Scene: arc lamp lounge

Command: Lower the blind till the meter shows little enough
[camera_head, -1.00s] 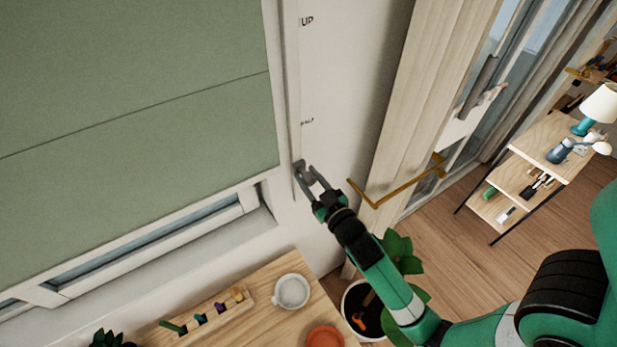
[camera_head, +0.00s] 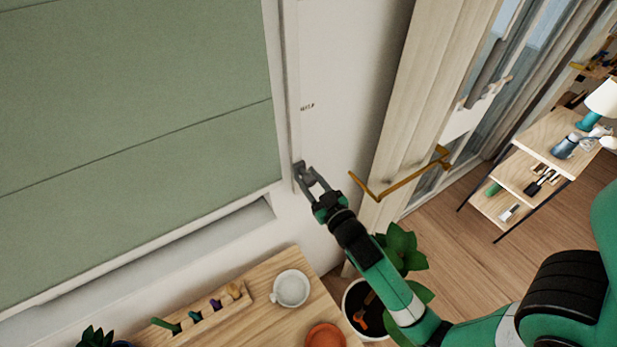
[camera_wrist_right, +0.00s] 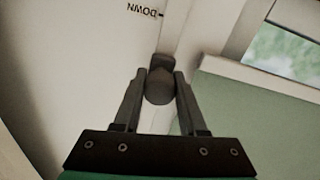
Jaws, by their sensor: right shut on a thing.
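The green blind (camera_head: 130,120) hangs over the window at the left of the head view, its lower edge just above the sill with a narrow pale strip below it. My right gripper (camera_head: 306,176) is shut on a small grey knob (camera_head: 299,168) on the white vertical track (camera_head: 291,80) beside the window. In the right wrist view the fingers of the gripper (camera_wrist_right: 159,100) close on both sides of the dark knob (camera_wrist_right: 160,85), near a "DOWN" mark on the wall. A "HALF" mark shows above the knob in the head view. No meter is seen. My left gripper is not in view.
Below the window a wooden table (camera_head: 250,318) carries a white bowl (camera_head: 291,288), a wooden holder (camera_head: 205,312) and an orange dish (camera_head: 325,336). A potted plant (camera_head: 400,250) stands under my right arm. A brass bracket (camera_head: 400,184) juts out near the curtain.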

